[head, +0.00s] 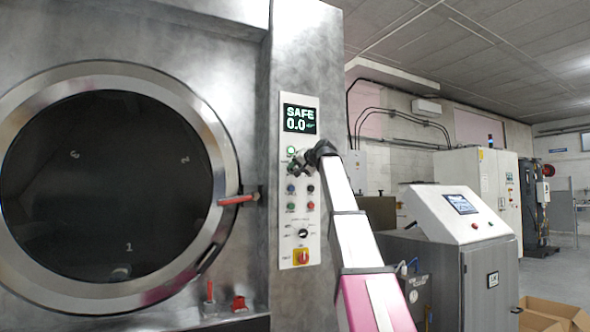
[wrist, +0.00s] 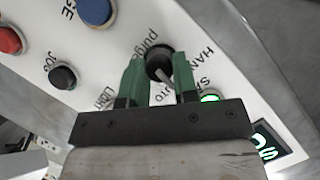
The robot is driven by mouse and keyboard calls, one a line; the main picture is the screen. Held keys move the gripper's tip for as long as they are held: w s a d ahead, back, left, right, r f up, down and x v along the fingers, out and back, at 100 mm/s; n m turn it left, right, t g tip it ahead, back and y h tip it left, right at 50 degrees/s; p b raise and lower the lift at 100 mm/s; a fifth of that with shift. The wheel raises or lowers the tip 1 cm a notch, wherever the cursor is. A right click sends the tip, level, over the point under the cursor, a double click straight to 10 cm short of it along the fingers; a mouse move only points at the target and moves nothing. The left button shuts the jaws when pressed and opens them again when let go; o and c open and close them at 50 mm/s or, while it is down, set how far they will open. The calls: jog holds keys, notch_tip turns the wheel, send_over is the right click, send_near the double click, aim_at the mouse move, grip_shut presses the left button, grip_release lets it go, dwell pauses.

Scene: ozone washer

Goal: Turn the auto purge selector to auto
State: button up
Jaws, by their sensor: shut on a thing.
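The auto purge selector (wrist: 158,62) is a round black knob with a pale pointer, on a white panel. In the wrist view, the words "purge", "HAN" and part of "AUTO" stand around it, upside down. The pointer slants toward the lower right of that picture, on the side of the lit green lamp. My gripper (wrist: 160,72) has its green fingers on either side of the knob, shut on it. In the head view, my gripper (head: 300,162) is at the upper part of the control panel (head: 312,240) and hides the selector.
A display (head: 299,120) reading "SAFE 0.0" and a lit green lamp (head: 291,150) are above my gripper. Several buttons, another black selector (head: 303,234) and a red-yellow switch (head: 301,257) are below. The round door's red handle (head: 237,199) juts out at the left.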

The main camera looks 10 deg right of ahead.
jog(key=shift+f+m+y, duration=0.1)
jog(key=shift+m+y, duration=0.8)
jog(key=shift+m, duration=0.6)
jog(key=o, duration=0.9)
jog(key=shift+d, duration=0.1)
jog(key=shift+c, duration=0.2)
jog(key=v, duration=1)
jog(key=shift+s+d, duration=0.2)
jog(key=shift+s, duration=0.2)
